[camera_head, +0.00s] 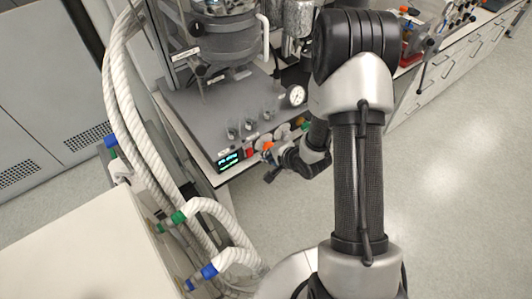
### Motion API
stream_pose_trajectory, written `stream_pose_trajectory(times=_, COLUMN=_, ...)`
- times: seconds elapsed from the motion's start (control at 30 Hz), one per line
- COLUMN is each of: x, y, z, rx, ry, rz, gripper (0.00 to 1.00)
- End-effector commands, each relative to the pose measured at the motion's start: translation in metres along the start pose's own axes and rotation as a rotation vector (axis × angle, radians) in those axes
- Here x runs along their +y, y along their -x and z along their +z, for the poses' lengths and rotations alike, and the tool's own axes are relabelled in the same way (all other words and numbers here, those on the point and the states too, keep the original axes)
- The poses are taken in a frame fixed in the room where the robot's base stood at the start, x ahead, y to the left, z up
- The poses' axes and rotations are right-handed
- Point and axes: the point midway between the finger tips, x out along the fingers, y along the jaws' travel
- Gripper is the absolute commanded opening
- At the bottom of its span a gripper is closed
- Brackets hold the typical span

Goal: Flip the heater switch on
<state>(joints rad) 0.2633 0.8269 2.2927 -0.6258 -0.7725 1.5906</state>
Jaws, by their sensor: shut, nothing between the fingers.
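The reactor's control panel is the front edge of a grey bench unit (205,113) left of centre. It carries a lit display (229,160), a small red control (249,153) and round dials (282,132). Which of these is the heater switch is too small to tell, and so is its position. My gripper (269,177) is small and dark at the end of my arm, just in front of the panel and right of the display. It is shut and empty. I cannot tell whether it touches the panel. My wrist hides the panel's right part.
A grey reactor vessel (222,45) and a pressure gauge (297,95) stand on the unit. Thick white hoses (122,110) run down the left side. A pale tabletop (80,245) fills the lower left. Open floor (460,190) lies to the right, before white drawers (440,85).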

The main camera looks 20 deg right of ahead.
Motion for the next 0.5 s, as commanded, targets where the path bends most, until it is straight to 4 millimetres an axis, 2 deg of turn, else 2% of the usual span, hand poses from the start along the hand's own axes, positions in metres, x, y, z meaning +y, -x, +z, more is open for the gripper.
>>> stream_pose_trajectory(times=0.03, x=-0.006, y=0.015, z=-0.001, rx=0.001, ry=0.001, rz=-0.004, gripper=0.0)
stream_pose_trajectory(times=0.2, x=-0.013, y=0.048, z=0.0, rx=0.001, ry=0.001, rz=-0.003, gripper=0.0)
stream_pose_trajectory(times=0.33, x=-0.015, y=0.065, z=0.0, rx=0.0, ry=0.001, rz=-0.003, gripper=0.0)
stream_pose_trajectory(times=0.5, x=-0.016, y=0.073, z=0.0, rx=-0.001, ry=0.001, rz=-0.002, gripper=0.0)
